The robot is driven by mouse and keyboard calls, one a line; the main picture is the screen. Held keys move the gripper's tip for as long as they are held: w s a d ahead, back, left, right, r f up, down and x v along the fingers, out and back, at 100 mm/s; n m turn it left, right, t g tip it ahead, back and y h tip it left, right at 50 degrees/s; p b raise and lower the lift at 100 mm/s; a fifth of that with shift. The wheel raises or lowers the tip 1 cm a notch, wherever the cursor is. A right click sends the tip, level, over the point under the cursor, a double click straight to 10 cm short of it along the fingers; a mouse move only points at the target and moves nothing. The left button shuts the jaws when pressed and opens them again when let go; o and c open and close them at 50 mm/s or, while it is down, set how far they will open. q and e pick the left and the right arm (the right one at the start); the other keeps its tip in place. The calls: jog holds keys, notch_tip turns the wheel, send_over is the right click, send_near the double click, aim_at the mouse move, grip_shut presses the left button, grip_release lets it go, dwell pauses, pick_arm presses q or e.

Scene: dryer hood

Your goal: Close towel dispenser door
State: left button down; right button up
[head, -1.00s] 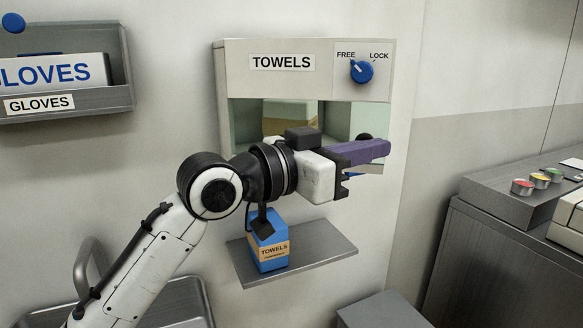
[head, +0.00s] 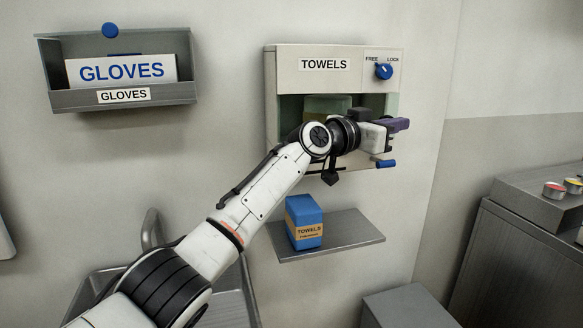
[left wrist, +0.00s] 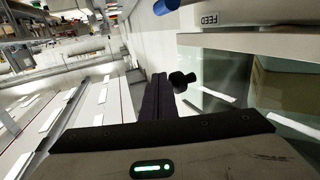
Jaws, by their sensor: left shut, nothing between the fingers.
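The towel dispenser (head: 285,62) is a pale wall box labelled TOWELS with a blue FREE/LOCK knob (head: 383,71). Its lower front shows a greenish opening with a tan block (head: 325,105) inside. A blue handle (head: 385,163) shows at the lower right. My left gripper (head: 403,125) is shut and empty, in front of the dispenser's right edge, and its arm hides much of the opening. In the left wrist view its shut fingers (left wrist: 156,97) are beside a small black knob (left wrist: 183,80) at the edge of a clear pane (left wrist: 213,75). Any contact, and how far the door stands open, cannot be told.
A grey shelf (head: 345,237) below the dispenser holds a blue towel box (head: 304,222). A gloves holder (head: 175,95) is on the wall at left. A grey counter (head: 515,205) with coloured buttons stands at right. The wall between dispenser and counter is clear.

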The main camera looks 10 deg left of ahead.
pick_arm(q)
jog(key=shift+w+a+n+t+y, duration=0.15)
jog(key=shift+w+n+t+y, duration=0.25)
jog(key=shift+w, duration=0.5)
